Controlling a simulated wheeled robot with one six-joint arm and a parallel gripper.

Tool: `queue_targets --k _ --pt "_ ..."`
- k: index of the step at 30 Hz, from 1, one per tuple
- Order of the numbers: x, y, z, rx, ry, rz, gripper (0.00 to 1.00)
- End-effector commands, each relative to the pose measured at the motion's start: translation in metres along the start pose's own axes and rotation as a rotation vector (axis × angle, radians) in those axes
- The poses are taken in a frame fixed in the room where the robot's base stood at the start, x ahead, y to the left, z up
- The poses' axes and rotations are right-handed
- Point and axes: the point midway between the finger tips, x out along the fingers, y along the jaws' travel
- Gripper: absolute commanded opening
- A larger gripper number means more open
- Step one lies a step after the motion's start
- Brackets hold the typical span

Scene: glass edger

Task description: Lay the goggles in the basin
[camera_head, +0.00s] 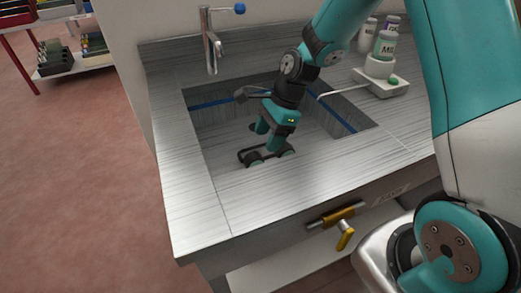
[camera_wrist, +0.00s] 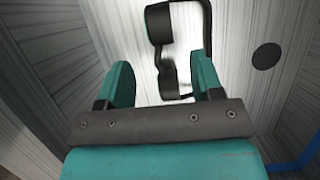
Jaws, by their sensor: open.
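The goggles (camera_head: 252,157) lie in the basin (camera_head: 222,118), near its front wall in the head view. They have dark round cups and a black strap. In the wrist view the goggles (camera_wrist: 159,25) show ahead of my gripper, with two cups and the strap curving to the right. My gripper (camera_head: 268,143) is down inside the basin, just above and beside the goggles. In the wrist view its two teal fingers (camera_wrist: 162,75) are apart with nothing clamped between them. Part of the goggles is hidden behind my gripper in the head view.
A faucet (camera_head: 211,45) with a blue knob stands behind the basin. A white device (camera_head: 381,80) with bottles stands on the counter at right. The basin walls surround my gripper. A dark round drain (camera_wrist: 266,56) shows in the basin floor. A yellow-handled valve (camera_head: 345,236) is on the front.

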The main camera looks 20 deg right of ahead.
Motion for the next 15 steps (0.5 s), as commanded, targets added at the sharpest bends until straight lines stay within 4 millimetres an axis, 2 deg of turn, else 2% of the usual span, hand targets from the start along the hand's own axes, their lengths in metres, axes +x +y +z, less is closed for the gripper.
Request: queue_targets --k 3,8,10,13,15 --pt "-0.022 0.000 0.000 0.000 0.000 -0.003 0.60" --pt "-0.037 0.001 0.002 -0.010 0.000 -0.001 0.60" --pt "-0.044 0.005 0.009 -0.069 0.002 -0.001 0.60" --pt "-0.061 0.023 0.034 -0.287 0.006 -0.001 0.60" --pt "-0.078 0.045 0.058 -0.534 0.010 0.000 0.60"
